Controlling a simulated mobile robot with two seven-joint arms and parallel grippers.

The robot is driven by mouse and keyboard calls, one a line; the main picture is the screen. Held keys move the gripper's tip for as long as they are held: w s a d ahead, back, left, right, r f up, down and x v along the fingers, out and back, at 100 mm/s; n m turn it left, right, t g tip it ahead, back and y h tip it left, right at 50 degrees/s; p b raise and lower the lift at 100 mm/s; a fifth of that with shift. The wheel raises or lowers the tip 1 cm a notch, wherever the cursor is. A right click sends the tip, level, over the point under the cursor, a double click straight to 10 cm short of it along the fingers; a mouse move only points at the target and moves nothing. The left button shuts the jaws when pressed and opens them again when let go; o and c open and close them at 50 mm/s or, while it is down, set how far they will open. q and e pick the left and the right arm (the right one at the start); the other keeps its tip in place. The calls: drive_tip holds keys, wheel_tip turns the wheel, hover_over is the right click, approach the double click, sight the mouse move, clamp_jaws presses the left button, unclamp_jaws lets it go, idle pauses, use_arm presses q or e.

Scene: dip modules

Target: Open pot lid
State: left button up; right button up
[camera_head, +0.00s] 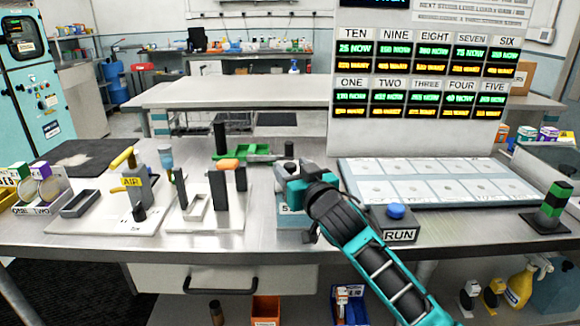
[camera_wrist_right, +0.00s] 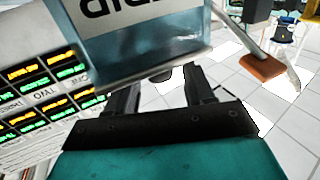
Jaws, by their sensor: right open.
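The pot (camera_head: 291,222) is a pale blue-grey box on the bench, mostly hidden behind my right gripper and arm. In the right wrist view a bluish see-through box with a white label (camera_wrist_right: 135,45) fills the top, upside down and cut off; it looks like the pot. My right gripper (camera_head: 288,170) is over the pot in the head view. In the wrist view its fingers (camera_wrist_right: 160,92) are apart, with a small dark piece just beyond them; I cannot tell whether they touch it. The lid cannot be made out clearly. My left gripper is not in view.
A green part (camera_head: 245,152) lies behind. Right are the RUN button box (camera_head: 397,222), a white tray panel (camera_head: 440,182) and a green-black tower (camera_head: 552,205). The display board (camera_head: 425,140) stands behind.

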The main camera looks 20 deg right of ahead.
drive_tip(key=shift+w+a, duration=0.1)
drive_tip(key=shift+w, duration=0.8)
drive_tip(key=shift+c, duration=0.5)
clamp_jaws()
